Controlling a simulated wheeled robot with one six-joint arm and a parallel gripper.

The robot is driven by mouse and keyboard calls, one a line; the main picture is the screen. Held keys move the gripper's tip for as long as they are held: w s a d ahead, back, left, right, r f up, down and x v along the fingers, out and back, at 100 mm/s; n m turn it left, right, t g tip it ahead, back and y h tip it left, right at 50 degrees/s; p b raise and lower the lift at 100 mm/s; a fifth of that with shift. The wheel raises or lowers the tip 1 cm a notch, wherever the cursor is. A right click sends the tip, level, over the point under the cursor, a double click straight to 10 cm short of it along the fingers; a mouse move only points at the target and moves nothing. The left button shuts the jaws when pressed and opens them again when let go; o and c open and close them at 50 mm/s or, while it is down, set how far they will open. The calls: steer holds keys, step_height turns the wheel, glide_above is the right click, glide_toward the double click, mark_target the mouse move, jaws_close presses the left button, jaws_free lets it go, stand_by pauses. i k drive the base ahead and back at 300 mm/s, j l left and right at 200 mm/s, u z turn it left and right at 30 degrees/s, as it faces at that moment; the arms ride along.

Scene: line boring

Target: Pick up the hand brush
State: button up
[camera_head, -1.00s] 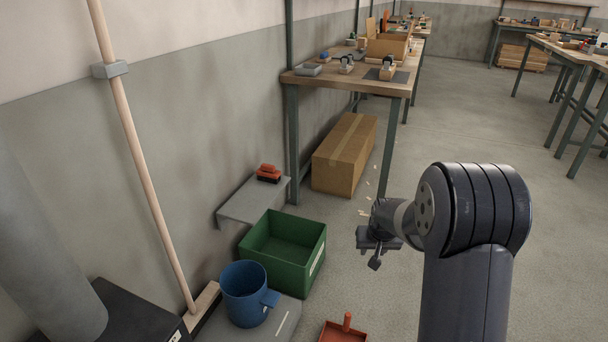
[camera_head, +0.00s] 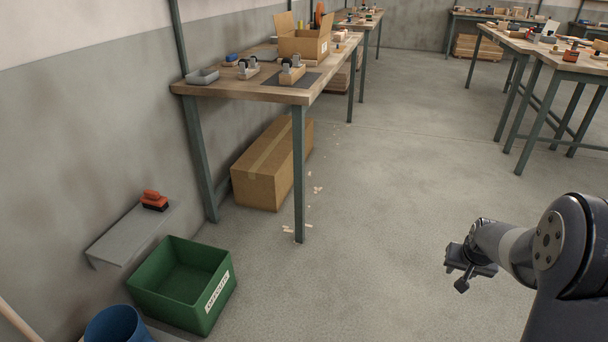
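The hand brush (camera_head: 154,200) has a red-orange handle and dark bristles. It lies on a small grey wall shelf (camera_head: 128,236) at the left. My gripper (camera_head: 458,274) is at the lower right, over the open floor and far from the brush. It is small and seen from an angle, and I cannot tell how far its fingers are apart. Nothing is visibly held in it.
A green crate (camera_head: 160,306) stands below the shelf, with a blue bucket (camera_head: 118,326) in front of it. A workbench (camera_head: 270,93) stands behind, with a cardboard box (camera_head: 272,168) under it. The floor at the centre is mostly clear, with some wood shavings.

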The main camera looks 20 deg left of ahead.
mark_target(151, 200)
steer(key=i+l+u, duration=0.1)
steer(key=i+u, duration=0.2)
steer(key=i, duration=0.2)
steer(key=i+l+u, duration=0.3)
steer(key=i, duration=0.25)
steer(key=i+l+u, duration=0.25)
steer(key=i, duration=0.25)
steer(key=i+j+u, duration=0.2)
steer(key=u, duration=0.25)
steer(key=i+u, duration=0.7)
steer(key=u, duration=0.25)
steer(key=i+l+u, duration=0.1)
steer(key=i+u, duration=0.2)
steer(key=u, duration=0.2)
steer(key=i+l+u, duration=0.1)
steer(key=i+u, duration=0.35)
steer(key=i, duration=0.15)
